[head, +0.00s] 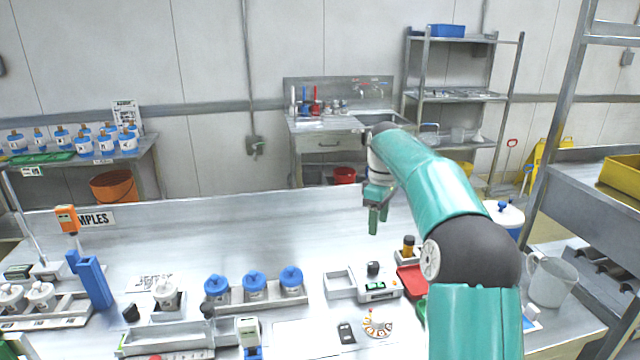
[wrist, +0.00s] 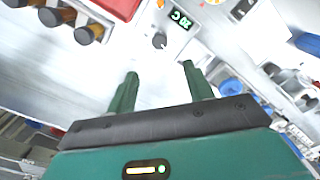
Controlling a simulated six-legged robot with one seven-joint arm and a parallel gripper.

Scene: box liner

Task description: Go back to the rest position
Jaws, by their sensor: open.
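My gripper (head: 378,218) is at the end of my teal arm, raised above the right part of the metal bench (head: 250,205) in the head view. Its fingers point down. In the wrist view my gripper (wrist: 158,82) has its two green fingers well apart, with nothing between them. It touches nothing that I can see. A small white device with a green display (wrist: 182,20) lies beyond the fingertips in the wrist view. My arm hides part of the bench on the right in the head view.
Three blue-capped jars (head: 254,286) stand in a rack on the bench. A white device (head: 376,286), a red tray (head: 412,280) and a clear jug (head: 551,280) are nearer my arm. A blue holder (head: 94,283) stands at the left. The bench's back strip is mostly clear.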

